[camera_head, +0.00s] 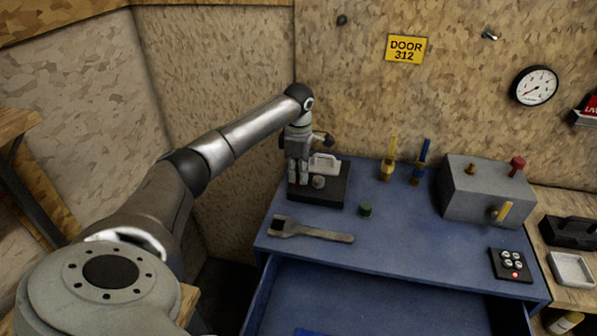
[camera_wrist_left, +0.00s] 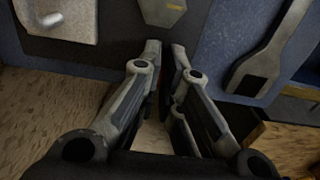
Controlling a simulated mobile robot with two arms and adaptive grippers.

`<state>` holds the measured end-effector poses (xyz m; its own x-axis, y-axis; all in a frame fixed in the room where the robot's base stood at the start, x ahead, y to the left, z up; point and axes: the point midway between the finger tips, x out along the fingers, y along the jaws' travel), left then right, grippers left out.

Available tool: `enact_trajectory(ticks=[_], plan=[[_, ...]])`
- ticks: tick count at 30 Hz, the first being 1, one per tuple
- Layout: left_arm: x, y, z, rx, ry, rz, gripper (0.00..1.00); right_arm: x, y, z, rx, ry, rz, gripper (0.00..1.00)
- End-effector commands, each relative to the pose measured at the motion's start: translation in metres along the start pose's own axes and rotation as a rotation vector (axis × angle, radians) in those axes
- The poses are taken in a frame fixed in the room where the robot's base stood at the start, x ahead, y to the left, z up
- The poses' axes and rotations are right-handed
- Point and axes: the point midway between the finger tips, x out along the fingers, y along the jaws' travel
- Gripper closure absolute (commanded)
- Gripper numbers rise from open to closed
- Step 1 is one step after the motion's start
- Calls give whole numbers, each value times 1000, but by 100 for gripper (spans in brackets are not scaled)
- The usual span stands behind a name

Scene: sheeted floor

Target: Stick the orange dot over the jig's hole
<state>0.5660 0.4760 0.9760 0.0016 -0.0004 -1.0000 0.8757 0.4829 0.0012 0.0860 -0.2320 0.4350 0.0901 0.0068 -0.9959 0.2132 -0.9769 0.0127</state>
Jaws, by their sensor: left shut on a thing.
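My left gripper (camera_head: 298,182) points down over the left part of a black plate (camera_head: 330,194) at the back left of the blue bench. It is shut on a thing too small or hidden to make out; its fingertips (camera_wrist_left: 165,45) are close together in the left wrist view. A pale block with a handle (camera_head: 325,162) and a round grey piece (camera_head: 319,182) are on the plate, just right of the fingers. I cannot make out the orange dot or the jig's hole in either view. My right gripper is not in view.
Yellow (camera_head: 388,165) and blue (camera_head: 420,168) upright tools and a grey box (camera_head: 484,190) stand further right. An open drawer (camera_head: 390,298) is below. The middle of the bench top is clear.

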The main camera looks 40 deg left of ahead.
Motion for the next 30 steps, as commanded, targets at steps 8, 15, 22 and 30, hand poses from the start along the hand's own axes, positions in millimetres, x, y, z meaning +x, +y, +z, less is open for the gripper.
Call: enact_trajectory(ticks=[8, 15, 22, 30], plan=[[0, 0, 0, 0, 1, 0, 100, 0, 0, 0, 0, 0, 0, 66], [1, 0, 0, 0, 1, 0, 100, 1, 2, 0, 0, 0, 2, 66], [7, 0, 0, 0, 1, 0, 100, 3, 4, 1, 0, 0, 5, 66], [7, 0, 0, 0, 1, 0, 100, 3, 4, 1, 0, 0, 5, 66]])
